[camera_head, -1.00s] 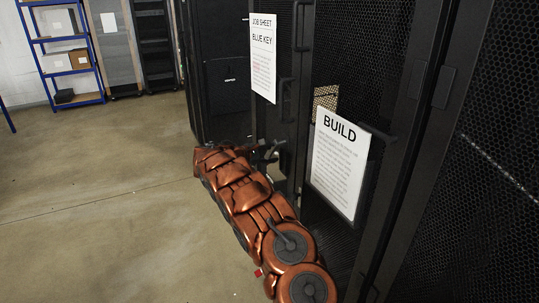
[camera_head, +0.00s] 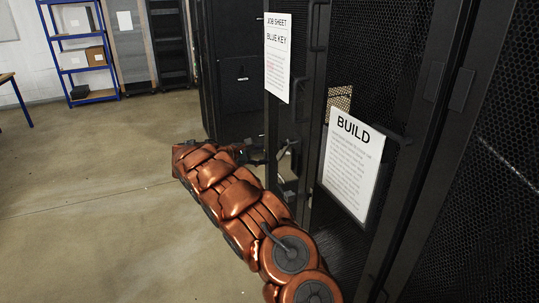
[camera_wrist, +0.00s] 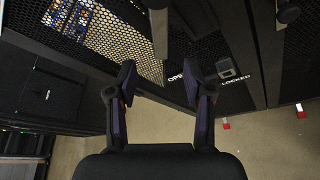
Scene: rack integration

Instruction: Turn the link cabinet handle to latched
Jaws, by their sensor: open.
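A small dark grey handle (camera_wrist: 226,68) sits on the black cabinet front in the wrist view, with OPEN lettering to its left and LOCKED lettering below it. Which way the handle is turned is hard to tell. My gripper (camera_wrist: 160,82) is open and empty. Its two dark fingers stand apart, and the right finger is left of the handle and overlaps the lettering in the picture; I see no contact. In the head view my gripper (camera_head: 264,155) reaches toward the black cabinet doors (camera_head: 310,120), and the handle cannot be made out clearly there.
A JOB SHEET, BLUE KEY paper (camera_head: 277,55) and a BUILD paper (camera_head: 352,160) hang on the mesh doors. A second dark knob (camera_wrist: 288,12) is at the wrist view's top. Blue shelving (camera_head: 78,55) stands far back. The floor (camera_head: 90,170) left of my arm is clear.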

